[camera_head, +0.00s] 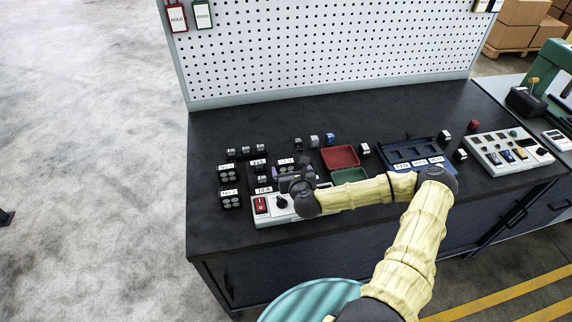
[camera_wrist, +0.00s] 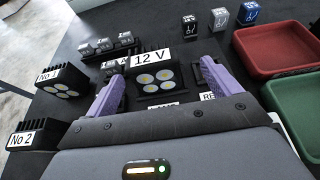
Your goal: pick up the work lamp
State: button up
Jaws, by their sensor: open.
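A black finned lamp with four round lights (camera_wrist: 157,78) and a white "12 V" label sits between my gripper's fingers in the wrist view. It also shows in the head view (camera_head: 286,169), partly hidden by my gripper. My gripper (camera_wrist: 163,75) is open, with one purple finger on each side of the lamp; I cannot tell whether they touch it. In the head view my gripper (camera_head: 297,180) is over the left part of the bench. Similar lamps labelled No 1 (camera_wrist: 62,84) and No 2 (camera_wrist: 32,138) stand to the left.
A panel with a red switch (camera_head: 261,205) lies at the bench front under my arm. Small labelled blocks (camera_wrist: 220,18) stand behind. A red tray (camera_head: 340,157) and green tray (camera_head: 349,175) are to the right. A pegboard (camera_head: 330,50) closes off the back.

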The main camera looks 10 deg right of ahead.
aim_at(284, 162)
jog(key=shift+x, duration=0.85)
jog(key=shift+w+a+f, duration=0.1)
jog(key=shift+w, duration=0.05)
jog(key=shift+w+p, duration=0.25)
jog(key=shift+p, duration=0.2)
jog(key=shift+a+p+x, duration=0.2)
jog(key=shift+p+x, duration=0.25)
jog(key=shift+x, duration=0.7)
jog(key=shift+a+p+x, duration=0.15)
jog(key=shift+p+x, duration=0.25)
jog(key=shift+x, duration=0.7)
jog(key=shift+f, duration=0.2)
jog(key=c, duration=1.4)
notch_tip(284, 162, up, 10)
jog(key=shift+r+b, duration=0.1)
jog(key=shift+b, duration=1.05)
